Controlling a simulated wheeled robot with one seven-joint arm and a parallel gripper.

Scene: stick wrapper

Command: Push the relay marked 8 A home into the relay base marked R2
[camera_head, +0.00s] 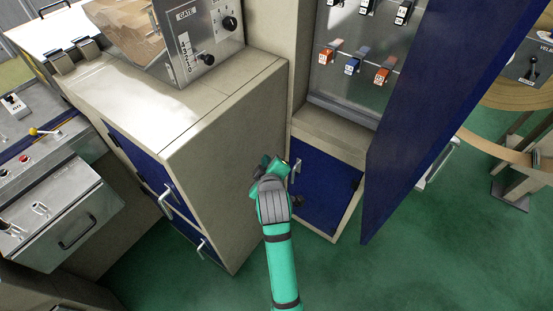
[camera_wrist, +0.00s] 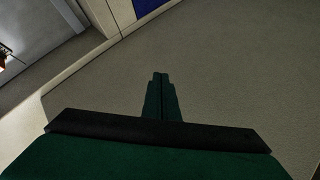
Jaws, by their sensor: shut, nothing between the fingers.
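Several relays sit in the open cabinet in the head view. The lower row has an orange one (camera_head: 327,56), a blue one (camera_head: 352,66) and a red-orange one (camera_head: 383,75). A small orange part (camera_wrist: 3,62) shows at the left edge there.
The open blue cabinet door (camera_head: 425,100) stands to the right of the relays. A beige cabinet (camera_head: 225,150) with a control box (camera_head: 200,45) on top is close on the left. A blue lower door with a handle (camera_head: 325,190) is below the relay panel. Green floor is clear in front.

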